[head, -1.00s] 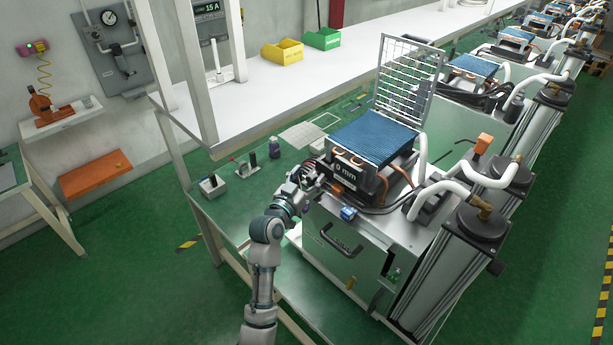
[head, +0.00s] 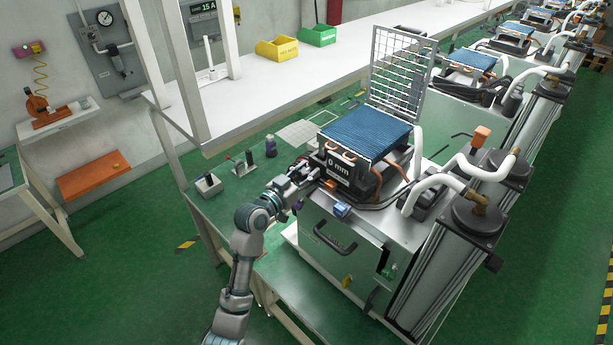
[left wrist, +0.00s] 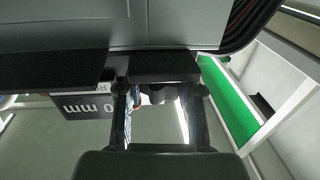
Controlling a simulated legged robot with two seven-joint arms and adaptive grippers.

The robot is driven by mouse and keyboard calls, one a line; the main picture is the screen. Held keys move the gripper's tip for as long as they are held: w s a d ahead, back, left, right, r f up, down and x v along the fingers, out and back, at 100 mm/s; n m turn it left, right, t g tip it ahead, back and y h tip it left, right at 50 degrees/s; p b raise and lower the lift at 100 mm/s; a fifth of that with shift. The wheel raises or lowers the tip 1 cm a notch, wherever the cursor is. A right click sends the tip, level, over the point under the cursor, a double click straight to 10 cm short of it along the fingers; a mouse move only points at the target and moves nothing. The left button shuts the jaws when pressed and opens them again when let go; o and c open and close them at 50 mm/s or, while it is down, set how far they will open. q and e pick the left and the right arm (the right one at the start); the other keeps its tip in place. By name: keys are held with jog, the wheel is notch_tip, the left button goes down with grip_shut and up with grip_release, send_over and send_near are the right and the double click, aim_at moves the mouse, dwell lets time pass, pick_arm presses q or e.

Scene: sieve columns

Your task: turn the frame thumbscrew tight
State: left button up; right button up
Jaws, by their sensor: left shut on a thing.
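My left gripper (head: 306,174) is at the near left side of the unit with the blue finned block (head: 365,135), beside the black "0 mm" display (head: 347,170). In the left wrist view, its two fingers (left wrist: 161,100) reach forward on both sides of a small dark part, which I take to be the frame thumbscrew (left wrist: 165,93). The gripper is shut on it. The thumbscrew is mostly hidden, and in the head view the gripper covers it. The display also shows in the left wrist view (left wrist: 85,106), upside down. My right gripper is not in view.
A wire mesh panel (head: 402,70) stands upright behind the finned block.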

pick_arm(q)
jog(key=shift+f+m+g+h+b, duration=0.4)
jog(key=shift+m+g+h+b, duration=0.1)
jog(key=shift+g+b, duration=0.1)
jog(key=shift+r, duration=0.15)
jog(key=o, duration=0.9)
jog(key=shift+o, duration=1.3)
jog(key=shift+r, duration=0.1)
jog(key=shift+s+a+r, duration=0.1)
